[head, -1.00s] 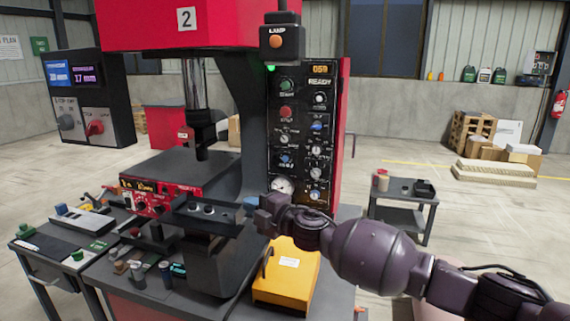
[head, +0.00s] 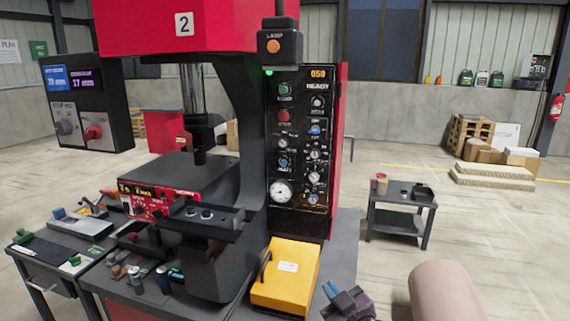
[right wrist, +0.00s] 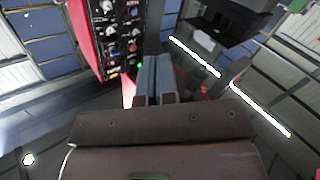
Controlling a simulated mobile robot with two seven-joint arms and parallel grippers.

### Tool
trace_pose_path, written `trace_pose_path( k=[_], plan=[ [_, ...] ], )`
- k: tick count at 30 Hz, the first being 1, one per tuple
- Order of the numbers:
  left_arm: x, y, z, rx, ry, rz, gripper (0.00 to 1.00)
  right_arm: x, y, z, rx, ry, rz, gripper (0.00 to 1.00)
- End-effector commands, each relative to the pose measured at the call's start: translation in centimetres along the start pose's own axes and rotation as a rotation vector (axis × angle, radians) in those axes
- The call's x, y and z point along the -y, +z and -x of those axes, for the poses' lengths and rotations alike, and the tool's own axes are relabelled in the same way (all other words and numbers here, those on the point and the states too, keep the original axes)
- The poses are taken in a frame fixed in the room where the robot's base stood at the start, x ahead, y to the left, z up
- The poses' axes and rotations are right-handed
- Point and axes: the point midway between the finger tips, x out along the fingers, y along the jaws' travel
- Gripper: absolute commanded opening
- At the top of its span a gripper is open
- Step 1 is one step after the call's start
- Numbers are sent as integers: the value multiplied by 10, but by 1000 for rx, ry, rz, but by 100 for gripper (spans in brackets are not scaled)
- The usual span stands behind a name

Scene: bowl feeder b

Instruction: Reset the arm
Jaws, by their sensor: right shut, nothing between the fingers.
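My right gripper (head: 338,294) is low in the head view, right of the yellow box and clear of the machine. In the right wrist view its two blue-grey fingers (right wrist: 154,80) are together with nothing between them. The red press (head: 190,30), marked 2, stands at the left centre. Its black control panel (head: 300,140) shows a READY label and a green lamp; the panel also shows in the right wrist view (right wrist: 112,35). My left gripper is not in view.
A yellow box (head: 286,272) with a handle sits on the machine's base. A work table (head: 60,245) with small parts is at the left. A small dark cart (head: 402,200) stands to the right. The floor at the right is open.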

Motion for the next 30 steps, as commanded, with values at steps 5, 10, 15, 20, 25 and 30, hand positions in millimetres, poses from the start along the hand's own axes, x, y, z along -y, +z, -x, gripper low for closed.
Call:
trace_pose_path(
  k=[5,10,15,20,25,30],
  plan=[
    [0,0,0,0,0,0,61,-13,56,58,120,77,-132,0],
    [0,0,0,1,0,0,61,-20,106,119,231,153,-228,0],
    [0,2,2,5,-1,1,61,-19,154,188,356,226,-292,0],
    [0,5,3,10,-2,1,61,-6,196,250,482,267,-334,0],
    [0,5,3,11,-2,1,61,13,217,290,565,275,-362,0],
    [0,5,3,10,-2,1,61,18,223,303,591,275,-368,0]
  ],
)
